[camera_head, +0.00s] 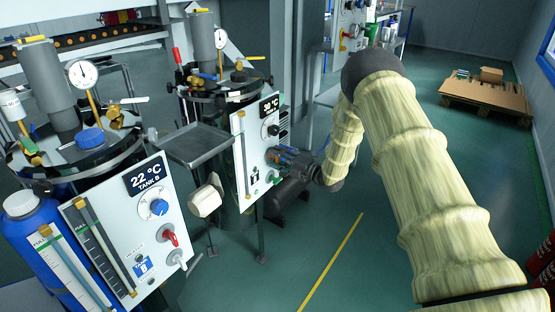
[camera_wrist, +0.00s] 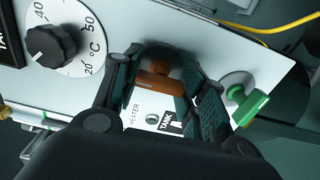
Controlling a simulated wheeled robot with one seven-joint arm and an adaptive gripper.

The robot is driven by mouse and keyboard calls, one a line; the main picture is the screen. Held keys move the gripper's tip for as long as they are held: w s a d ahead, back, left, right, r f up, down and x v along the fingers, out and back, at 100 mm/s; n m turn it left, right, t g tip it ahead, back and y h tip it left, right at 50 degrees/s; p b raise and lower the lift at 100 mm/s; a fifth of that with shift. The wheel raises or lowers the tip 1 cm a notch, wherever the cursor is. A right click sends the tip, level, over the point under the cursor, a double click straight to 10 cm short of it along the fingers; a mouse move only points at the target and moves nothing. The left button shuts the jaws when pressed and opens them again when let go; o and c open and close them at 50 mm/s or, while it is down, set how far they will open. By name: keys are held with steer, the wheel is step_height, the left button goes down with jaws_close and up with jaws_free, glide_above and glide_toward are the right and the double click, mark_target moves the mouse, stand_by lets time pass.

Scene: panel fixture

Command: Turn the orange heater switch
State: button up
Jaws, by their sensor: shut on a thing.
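The orange heater switch (camera_wrist: 160,84) sits on the white panel (camera_wrist: 218,52), above the HEATER and TANK labels in the wrist view. My gripper (camera_wrist: 162,92) has one dark finger on each side of the switch and is shut on it. In the head view, my gripper (camera_head: 287,157) is at the front of the second tank's panel (camera_head: 241,130), which has a 30 °C display.
A black temperature dial (camera_wrist: 52,46) is left of the switch and a green valve handle (camera_wrist: 250,107) is right of it, close to my right finger. A TANK B panel (camera_head: 150,205) stands at the left in the head view. Green floor (camera_head: 330,225) is open in front.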

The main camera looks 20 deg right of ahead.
steer(key=shift+s+f, duration=0.1)
steer(key=shift+f, duration=0.05)
steer(key=o, duration=1)
steer(key=shift+o, duration=0.2)
steer(key=v, duration=1.2)
